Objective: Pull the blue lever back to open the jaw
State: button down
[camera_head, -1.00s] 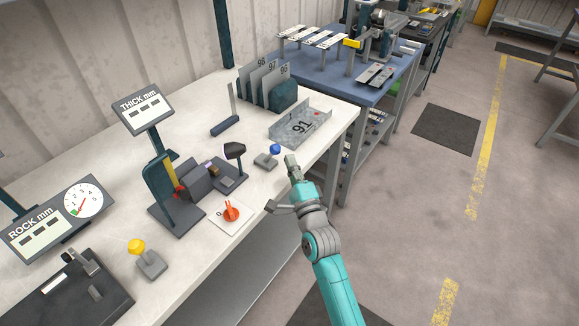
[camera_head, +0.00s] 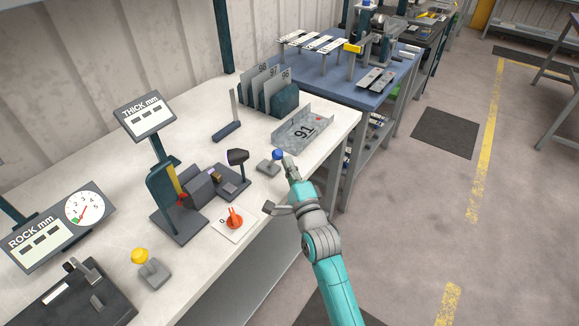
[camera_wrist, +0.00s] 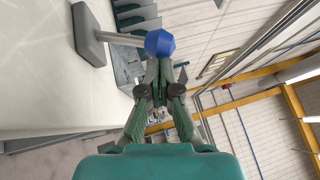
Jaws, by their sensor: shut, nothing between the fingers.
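The blue lever knob (camera_head: 277,154) stands on a small grey base (camera_head: 267,167) near the bench's front edge. In the wrist view the blue knob (camera_wrist: 160,43) sits on a pale rod that rises from its grey base (camera_wrist: 88,35). My gripper (camera_head: 288,158) is shut, with its fingertips close beside the knob on its right side. In the wrist view my gripper (camera_wrist: 160,68) has its fingertips together just below the knob. They look very near or touching it; I cannot tell which. Nothing is held. I cannot tell which part is the jaw.
A black-knobbed lever (camera_head: 238,157), an orange rotary knob (camera_head: 235,218) and a yellow-knobbed lever (camera_head: 140,256) stand on the white bench. A metal tray marked 91 (camera_head: 302,131) lies behind the blue lever. A blue table (camera_head: 330,70) stands beyond. The floor at right is open.

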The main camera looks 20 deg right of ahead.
aim_at(275, 151)
jog(key=shift+w+a+r+n+g, duration=0.25)
jog(key=shift+r+n+g, duration=0.1)
jog(key=shift+r+g, duration=0.1)
jog(key=shift+w+a+r+n+g, duration=0.1)
jog(key=shift+w+r+n+g, duration=0.15)
jog(key=shift+r+n+g, duration=0.15)
jog(key=shift+w+a+r+n+g, duration=0.4)
jog(key=shift+w+r+n+g, duration=0.1)
jog(key=shift+g, duration=0.15)
jog(key=shift+w+a+r+n+g, duration=0.3)
jog(key=shift+w+g, duration=0.15)
jog(key=shift+g, duration=0.15)
jog(key=shift+w+a+r+n+g, duration=0.3)
jog(key=shift+w+g, duration=0.1)
jog(key=shift+g, duration=0.2)
jog(key=shift+w+a+r+n+g+h, duration=0.15)
jog(key=shift+w+a+n+g+h, duration=0.35)
jog(key=shift+w+g, duration=0.4)
jog(key=shift+s+f, duration=0.2)
jog(key=shift+r, duration=0.8)
